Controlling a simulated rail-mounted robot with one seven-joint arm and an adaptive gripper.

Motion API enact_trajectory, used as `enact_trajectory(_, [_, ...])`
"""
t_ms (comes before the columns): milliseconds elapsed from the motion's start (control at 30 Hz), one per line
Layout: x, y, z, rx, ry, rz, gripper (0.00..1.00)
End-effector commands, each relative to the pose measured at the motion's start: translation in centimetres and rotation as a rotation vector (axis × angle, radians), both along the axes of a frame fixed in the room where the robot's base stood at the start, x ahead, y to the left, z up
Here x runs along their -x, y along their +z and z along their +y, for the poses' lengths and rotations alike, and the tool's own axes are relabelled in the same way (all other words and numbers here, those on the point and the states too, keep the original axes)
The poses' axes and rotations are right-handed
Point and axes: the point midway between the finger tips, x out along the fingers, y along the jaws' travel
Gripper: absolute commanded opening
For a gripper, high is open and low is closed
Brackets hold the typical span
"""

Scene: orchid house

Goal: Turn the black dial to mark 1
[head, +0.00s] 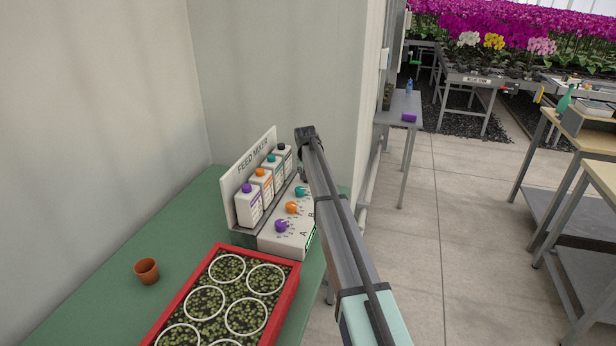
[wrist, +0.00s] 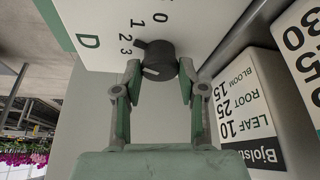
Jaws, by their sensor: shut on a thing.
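The black dial (wrist: 160,55) sits on the white panel at the upper middle of the wrist view. Printed marks 0, 1, 2 and 3 run around it. Its dark tab points up and left, roughly toward mark 2; the exact setting is hard to read. My gripper (wrist: 158,72) has one fingertip on each side of the dial and is shut on it. In the head view my arm hides the black dial and the fingers. The feed mixer (head: 282,238) there shows purple (head: 281,226), orange (head: 292,207) and teal (head: 301,191) dials in a row.
Bottles with purple, orange, teal and black caps (head: 282,147) stand behind the dials. A labelled bottle (wrist: 245,105) is close right of my fingers in the wrist view. A red tray (head: 297,275) of plants and a terracotta pot (head: 147,271) are on the green bench (head: 105,290).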

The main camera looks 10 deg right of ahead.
Motion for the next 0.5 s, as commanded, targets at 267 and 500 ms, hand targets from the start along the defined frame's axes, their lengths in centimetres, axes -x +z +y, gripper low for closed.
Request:
enact_trajectory(267, [-0.12, -0.26, 0.27, -0.001, -0.234, 0.003, 0.06])
enact_trajectory(500, [-0.13, -0.2, 0.3, -0.001, -0.373, 0.002, 0.06])
